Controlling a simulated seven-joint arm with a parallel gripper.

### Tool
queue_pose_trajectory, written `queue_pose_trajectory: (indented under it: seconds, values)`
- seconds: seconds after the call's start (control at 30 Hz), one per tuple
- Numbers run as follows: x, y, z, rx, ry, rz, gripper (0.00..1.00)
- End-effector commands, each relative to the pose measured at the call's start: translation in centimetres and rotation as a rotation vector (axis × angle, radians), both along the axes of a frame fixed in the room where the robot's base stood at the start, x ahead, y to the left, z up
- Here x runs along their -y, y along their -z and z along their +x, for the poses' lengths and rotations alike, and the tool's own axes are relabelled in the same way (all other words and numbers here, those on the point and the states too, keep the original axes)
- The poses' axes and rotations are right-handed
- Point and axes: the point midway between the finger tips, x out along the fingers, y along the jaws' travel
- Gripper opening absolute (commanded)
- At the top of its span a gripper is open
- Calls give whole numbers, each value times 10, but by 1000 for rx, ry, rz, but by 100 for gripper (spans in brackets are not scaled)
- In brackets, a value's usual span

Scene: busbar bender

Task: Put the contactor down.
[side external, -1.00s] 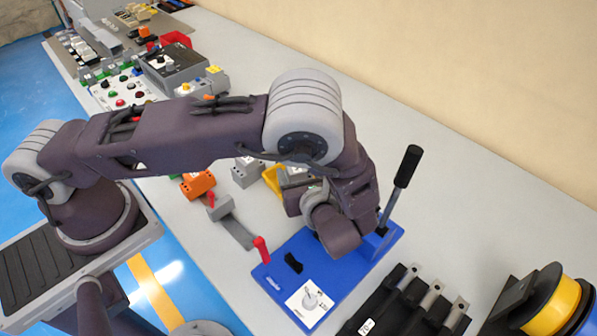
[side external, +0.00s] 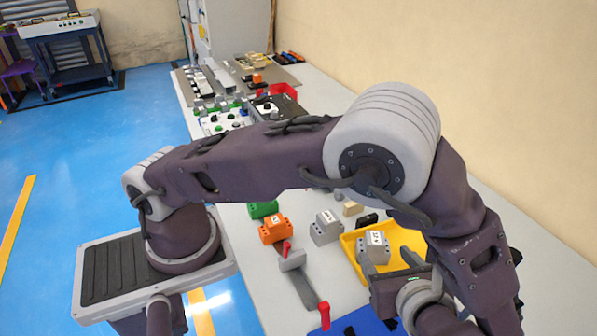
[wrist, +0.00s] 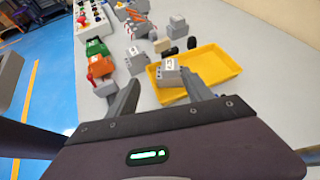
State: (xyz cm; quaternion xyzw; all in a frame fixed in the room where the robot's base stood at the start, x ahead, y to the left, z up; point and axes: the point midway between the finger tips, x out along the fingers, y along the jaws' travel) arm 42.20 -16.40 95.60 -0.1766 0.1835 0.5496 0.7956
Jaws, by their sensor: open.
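A grey block-shaped device with a white label, which looks like the contactor (side external: 373,247), sits at the left part of a yellow tray (side external: 349,244). In the wrist view the contactor (wrist: 171,74) shows just beyond and between my fingertips, with the yellow tray (wrist: 222,64) around it and to its right. My gripper (wrist: 162,80) is open, its two fingers spread wide. No finger visibly presses on the contactor. In the side view my gripper (side external: 390,264) is at the tray's near side, partly hidden by my wrist. The contactor's underside is hidden.
A similar grey block (side external: 326,228), an orange block (side external: 272,229) and a green block (side external: 263,209) stand left of the tray. A grey bar tool with red handles (side external: 298,280) lies nearer. A blue base (side external: 366,322) is at the bottom edge. Bare table lies right of the tray.

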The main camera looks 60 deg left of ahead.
Motion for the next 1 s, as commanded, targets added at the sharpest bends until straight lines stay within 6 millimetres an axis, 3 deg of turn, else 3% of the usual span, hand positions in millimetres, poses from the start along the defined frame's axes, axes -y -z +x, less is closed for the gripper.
queue_pose_trajectory:
  seconds: [0.03, 0.17, 0.3, 0.4, 0.5, 0.63, 1.0]
  values:
    - [-15, -26, 0, 31, -103, -96, 59]
    - [-60, -90, -22, 143, -431, -404, 59]
    - [-99, -149, -67, 340, -793, -758, 59]
    - [-115, -179, -105, 523, -1033, -1005, 59]
    - [-120, -195, -136, 706, -1220, -1216, 59]
    - [-119, -201, -158, 879, -1363, -1394, 59]
    - [-117, -202, -165, 950, -1413, -1467, 59]
